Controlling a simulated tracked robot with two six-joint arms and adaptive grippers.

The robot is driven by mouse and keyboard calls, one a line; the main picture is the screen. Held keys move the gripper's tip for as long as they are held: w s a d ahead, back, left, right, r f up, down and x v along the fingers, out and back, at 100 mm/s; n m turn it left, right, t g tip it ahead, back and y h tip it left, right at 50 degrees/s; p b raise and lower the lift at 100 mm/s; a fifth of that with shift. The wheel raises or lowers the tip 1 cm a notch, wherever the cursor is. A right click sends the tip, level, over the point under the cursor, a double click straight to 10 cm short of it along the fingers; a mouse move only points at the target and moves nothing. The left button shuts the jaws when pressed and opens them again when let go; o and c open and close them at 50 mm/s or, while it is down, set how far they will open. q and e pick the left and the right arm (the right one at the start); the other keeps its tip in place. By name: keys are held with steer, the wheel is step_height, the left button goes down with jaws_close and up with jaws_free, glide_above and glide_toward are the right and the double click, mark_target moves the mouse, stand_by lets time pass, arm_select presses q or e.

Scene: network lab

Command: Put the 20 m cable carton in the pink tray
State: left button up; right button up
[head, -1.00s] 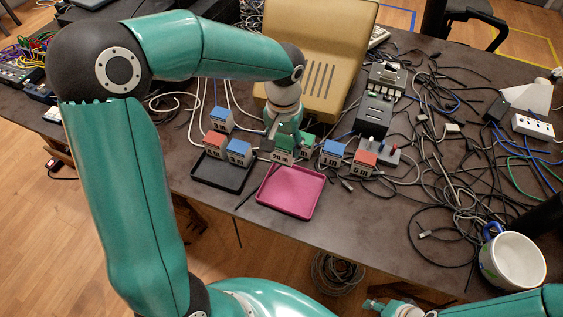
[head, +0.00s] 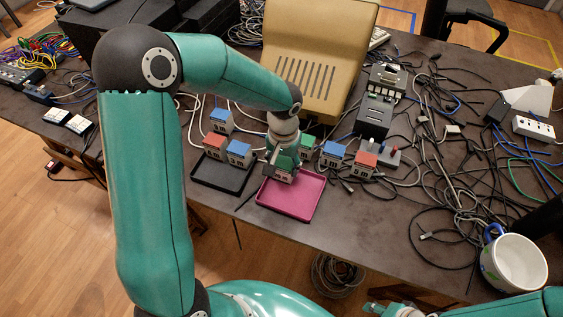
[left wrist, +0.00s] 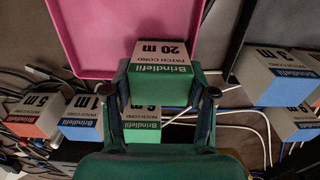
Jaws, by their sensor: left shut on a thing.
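The 20 m cable carton (head: 279,178), white with a green end, is held by my left gripper (head: 284,163). In the left wrist view the carton (left wrist: 160,55) shows its "20 m" label, and my left gripper's fingers (left wrist: 159,95) are shut on its sides. The pink tray (head: 302,201) lies on the table; the carton is over its back left part. In the left wrist view the pink tray (left wrist: 82,30) is behind the carton. I cannot tell whether the carton touches the tray. My right gripper (head: 378,306) shows partly at the bottom edge; its fingers are unclear.
A dark tray (head: 222,178) is left of the pink one. Blue (head: 332,152), red (head: 364,163) and green (head: 307,146) cartons stand nearby, with more at left. A beige case (head: 318,55) stands behind. Cables and a mug (head: 513,262) are at right.

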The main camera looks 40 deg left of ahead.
mark_target(283, 163)
arm_select(q)
steer(key=o, duration=1.3)
steer(key=shift+c, duration=0.2)
steer(key=shift+r+p, duration=0.2)
steer(key=shift+p, duration=0.1)
step_height(283, 163, up, 12)
steer(key=shift+f, duration=0.15)
